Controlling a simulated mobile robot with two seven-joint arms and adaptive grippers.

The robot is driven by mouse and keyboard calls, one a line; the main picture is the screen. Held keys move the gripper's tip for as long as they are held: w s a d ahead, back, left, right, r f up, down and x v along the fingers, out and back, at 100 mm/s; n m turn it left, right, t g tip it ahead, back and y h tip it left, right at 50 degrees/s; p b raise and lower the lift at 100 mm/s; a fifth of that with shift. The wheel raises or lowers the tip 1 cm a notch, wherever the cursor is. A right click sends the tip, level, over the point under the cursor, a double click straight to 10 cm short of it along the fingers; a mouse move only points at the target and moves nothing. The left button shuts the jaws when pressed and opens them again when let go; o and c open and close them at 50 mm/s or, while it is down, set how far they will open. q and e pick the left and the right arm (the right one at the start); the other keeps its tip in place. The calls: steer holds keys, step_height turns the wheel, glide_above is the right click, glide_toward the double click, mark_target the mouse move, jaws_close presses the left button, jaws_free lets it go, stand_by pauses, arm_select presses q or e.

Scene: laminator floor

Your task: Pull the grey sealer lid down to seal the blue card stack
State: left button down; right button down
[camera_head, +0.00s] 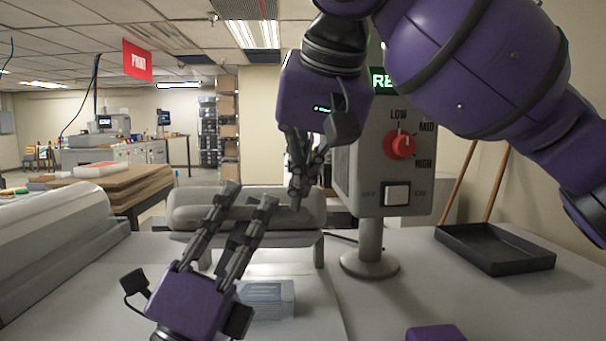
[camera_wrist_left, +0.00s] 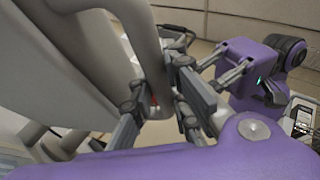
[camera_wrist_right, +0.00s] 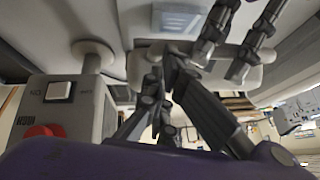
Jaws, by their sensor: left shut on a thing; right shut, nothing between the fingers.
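The grey sealer lid (camera_head: 183,208) is raised above the table, its rounded front bar running left to right in the head view. My left gripper (camera_head: 247,198) reaches up from below and is shut on the lid's bar. In the left wrist view the bar (camera_wrist_left: 147,45) runs down between the fingers. The blue card stack (camera_head: 268,298) lies on the table below the lid, partly hidden by my left gripper; it also shows in the right wrist view (camera_wrist_right: 178,18). My right gripper (camera_head: 298,194) is shut and empty, pointing down close to the bar's right end; I cannot tell whether it touches.
A grey control box (camera_head: 385,180) with a red knob (camera_head: 399,145) and white switch (camera_head: 396,195) stands on a post just right of the lid. A black tray (camera_head: 495,250) lies further right. A large pale roller machine (camera_head: 45,240) fills the left side.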

arm_select(q)
steer(key=shift+s+r, duration=0.1)
steer(key=shift+r, duration=0.15)
arm_select(e)
steer(key=shift+f, duration=0.4)
arm_select(q)
steer(key=c, duration=1.7)
jaws_free()
steer(key=shift+s, duration=0.1)
arm_select(e)
steer(key=shift+d, duration=0.1)
arm_select(q)
steer(key=shift+o, duration=0.2)
arm_select(e)
steer(key=shift+r, duration=0.1)
